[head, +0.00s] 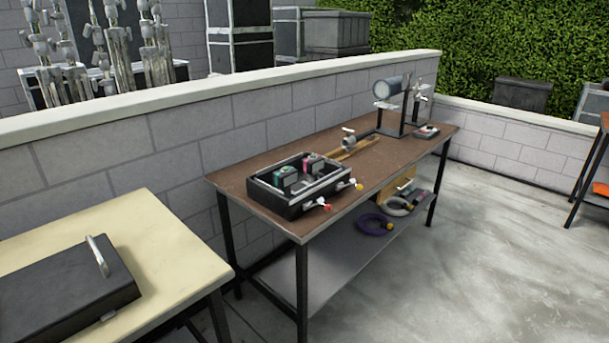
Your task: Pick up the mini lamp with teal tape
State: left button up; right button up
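A black open tray (275,205) sits on the near end of the brown-topped workbench (236,178). In it are a small dark item with a teal part (284,171), which looks like the mini lamp with teal tape, and a similar item with a pink part (311,161). Both are small in the head view, so their exact shape is hard to tell. The tray's walls hide their lower parts. Neither of my grippers is in view.
Metal fittings with red (327,207) and yellow (359,187) ends stick out at the tray's right side. A cream table (150,215) with a black case (65,290) is front left. Concrete floor (480,240) right is clear.

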aim_at(283, 180)
jog(key=i+l+z, duration=0.55)
jog(key=i, duration=0.3)
jog(key=i+l+z, duration=0.15)
jog(key=i+z, duration=0.15)
jog(key=i, duration=0.15)
jog(key=i+z, duration=0.3)
jog(key=i, duration=0.15)
jog(key=i+l+u, duration=0.1)
jog(key=i+u, duration=0.15)
jog(key=i, duration=0.25)
jog(key=i+l+u, duration=0.2)
jog(key=i, duration=0.25)
jog(key=i+l+u, duration=0.1)
jog(key=u, duration=0.35)
jog(key=i+l+u, duration=0.15)
jog(key=i+u, duration=0.15)
jog(key=u, duration=0.2)
jog(key=i+l+u, duration=0.15)
jog(key=u, duration=0.3)
jog(key=i+l+u, duration=0.1)
jog(key=l+u, duration=0.25)
jog(key=u, duration=0.15)
